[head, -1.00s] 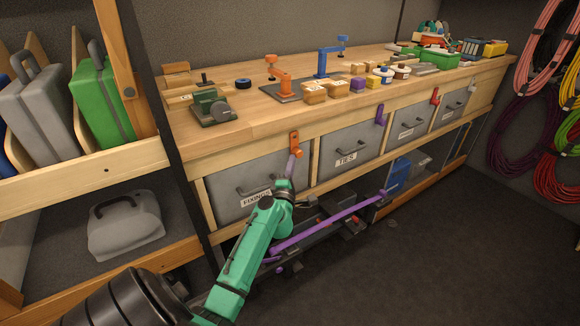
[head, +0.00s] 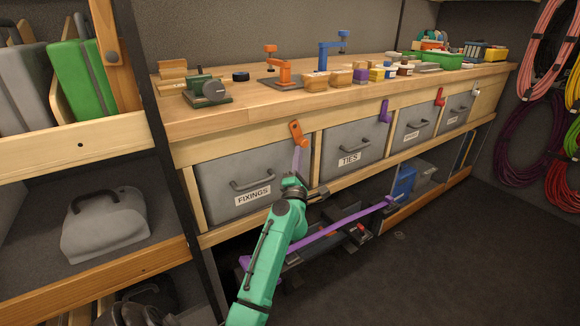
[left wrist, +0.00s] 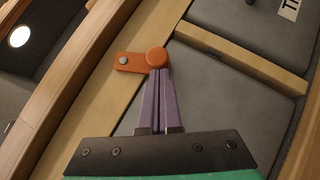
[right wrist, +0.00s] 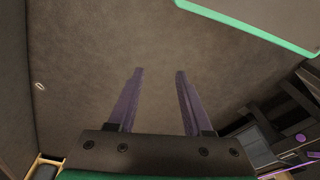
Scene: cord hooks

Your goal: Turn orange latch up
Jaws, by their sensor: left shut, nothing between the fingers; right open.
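The orange latch (head: 297,131) is on the wooden rail above the FIXINGS drawer (head: 232,182), near its right end. In the head view it is tilted, with its round knob at the lower right end. The left wrist view shows the latch (left wrist: 132,62) with a grey screw at one end and the knob at the other. My left gripper (head: 298,152) is shut and empty, its purple fingertips (left wrist: 158,74) right at the knob. I cannot tell whether they touch it. My right gripper (right wrist: 158,75) is open and empty over dark floor, outside the head view.
The TIES drawer (head: 349,158) is to the right, with a purple latch (head: 384,111) near it. A red latch (head: 440,97) is farther right. The workbench top (head: 225,98) above holds clamps and blocks. A low shelf with clutter lies below the drawers.

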